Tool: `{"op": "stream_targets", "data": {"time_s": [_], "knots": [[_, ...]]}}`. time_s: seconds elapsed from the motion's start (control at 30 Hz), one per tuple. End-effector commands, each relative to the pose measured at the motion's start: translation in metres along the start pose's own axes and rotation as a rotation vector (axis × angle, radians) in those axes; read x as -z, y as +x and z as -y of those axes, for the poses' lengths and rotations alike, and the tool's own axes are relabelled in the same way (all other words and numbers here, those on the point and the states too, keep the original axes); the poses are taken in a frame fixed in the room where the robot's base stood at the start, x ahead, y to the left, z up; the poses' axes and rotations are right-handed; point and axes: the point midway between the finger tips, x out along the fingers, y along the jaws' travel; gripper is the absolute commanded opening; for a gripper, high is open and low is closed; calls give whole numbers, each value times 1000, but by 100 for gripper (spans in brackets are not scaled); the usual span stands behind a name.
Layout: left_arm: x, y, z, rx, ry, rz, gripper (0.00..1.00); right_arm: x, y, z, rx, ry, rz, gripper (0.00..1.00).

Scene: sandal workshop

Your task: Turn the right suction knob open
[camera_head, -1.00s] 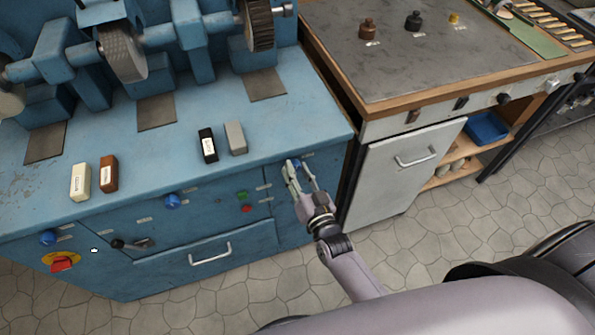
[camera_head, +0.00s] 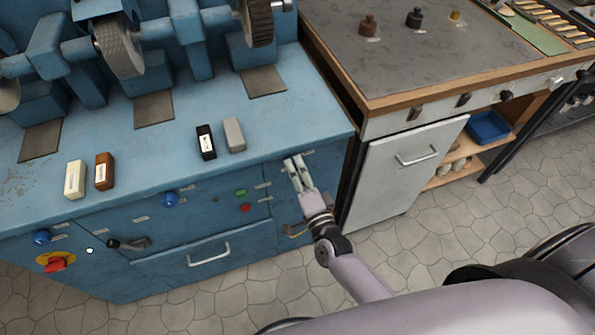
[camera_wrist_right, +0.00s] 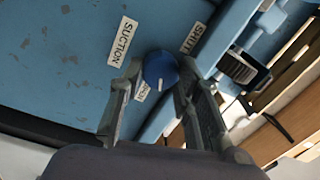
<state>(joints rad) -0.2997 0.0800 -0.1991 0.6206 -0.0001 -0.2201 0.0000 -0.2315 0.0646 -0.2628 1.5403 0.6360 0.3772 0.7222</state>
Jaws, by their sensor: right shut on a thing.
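The right suction knob is a round blue knob with a white pointer line (camera_wrist_right: 161,71), on the blue machine front. It shows in the right wrist view between the two fingers of my right gripper (camera_wrist_right: 158,88), beside a label reading SUCTION (camera_wrist_right: 122,41). A second label reading SHUT (camera_wrist_right: 193,37) sits beside the knob. In the head view my right gripper (camera_head: 297,172) is at the right end of the machine front and hides the knob. It is shut on the knob. My left gripper is not in view.
Other blue knobs (camera_head: 170,199) (camera_head: 41,238), green and red buttons (camera_head: 244,208), a red switch (camera_head: 55,264) and a drawer handle (camera_head: 209,255) are on the machine front. A workbench with a grey door (camera_head: 402,175) stands close to the right. The stone floor (camera_head: 420,240) is clear.

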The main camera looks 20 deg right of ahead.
Motion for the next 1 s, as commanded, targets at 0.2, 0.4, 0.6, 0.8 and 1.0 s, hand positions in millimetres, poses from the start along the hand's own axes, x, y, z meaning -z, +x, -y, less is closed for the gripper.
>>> {"op": "stream_targets", "data": {"time_s": [0.2, 0.4, 0.6, 0.8, 1.0], "knots": [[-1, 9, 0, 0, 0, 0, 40, -1, -1, -3, -1, 182, -6, 3], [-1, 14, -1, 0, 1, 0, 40, -1, -1, -3, 0, 303, -11, 3], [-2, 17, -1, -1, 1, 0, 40, -1, -1, -2, 0, 378, -14, 3], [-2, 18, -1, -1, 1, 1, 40, -1, -1, -2, 0, 409, -16, 3], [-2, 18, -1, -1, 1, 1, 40, -1, -1, -2, -1, 415, -16, 3]]}}
